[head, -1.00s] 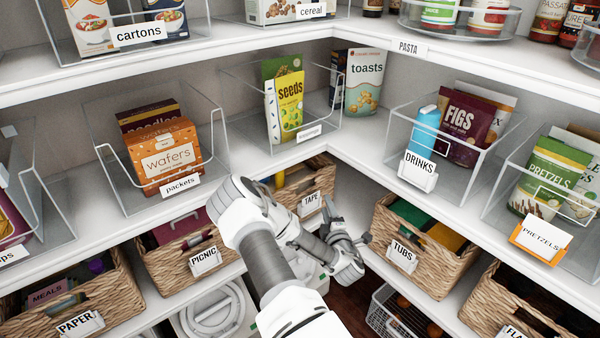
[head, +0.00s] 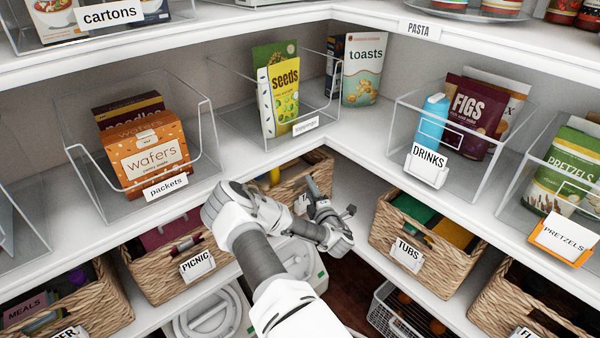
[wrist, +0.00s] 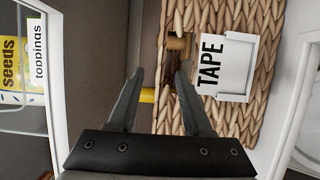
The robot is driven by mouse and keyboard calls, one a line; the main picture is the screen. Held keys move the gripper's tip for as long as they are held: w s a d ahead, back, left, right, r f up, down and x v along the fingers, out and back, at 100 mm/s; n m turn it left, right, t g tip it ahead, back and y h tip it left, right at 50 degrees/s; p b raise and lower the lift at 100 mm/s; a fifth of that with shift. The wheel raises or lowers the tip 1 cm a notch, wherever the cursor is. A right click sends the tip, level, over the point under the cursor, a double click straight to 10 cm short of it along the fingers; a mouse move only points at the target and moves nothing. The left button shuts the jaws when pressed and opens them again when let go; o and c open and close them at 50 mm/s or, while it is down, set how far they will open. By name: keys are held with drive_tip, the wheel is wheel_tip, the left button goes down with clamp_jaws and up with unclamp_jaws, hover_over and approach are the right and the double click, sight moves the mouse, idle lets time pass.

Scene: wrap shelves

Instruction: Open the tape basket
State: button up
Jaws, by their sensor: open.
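The tape basket (head: 321,167) is a woven wicker basket on the lower shelf in the back corner, partly hidden by my arm in the head view. In the wrist view its woven front (wrist: 188,20) fills the middle, with the white TAPE label (wrist: 232,65) right of centre. A dark handle opening with yellow and tan items shows inside it. My gripper (wrist: 160,82) is open and empty. Its fingers point at the basket front, beside the label, around the handle opening in the picture. I cannot tell whether they touch the wicker. In the head view my gripper (head: 312,190) is in front of the basket.
The picnic basket (head: 178,268) stands left of my arm and the tubs basket (head: 420,235) to the right. The upper shelf edge (head: 365,158) runs close above my gripper. Clear bins with seeds (head: 282,100) and drinks (head: 432,125) stand on it. A wire basket (head: 400,318) is below.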

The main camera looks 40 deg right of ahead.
sight(302, 173)
drive_tip(key=b+x, duration=0.2)
drive_tip(key=x, duration=0.8)
drive_tip(key=shift+w+d, duration=0.1)
drive_tip(key=shift+w, duration=0.1)
drive_tip(key=shift+f, duration=0.1)
clamp_jaws()
idle(0.9)
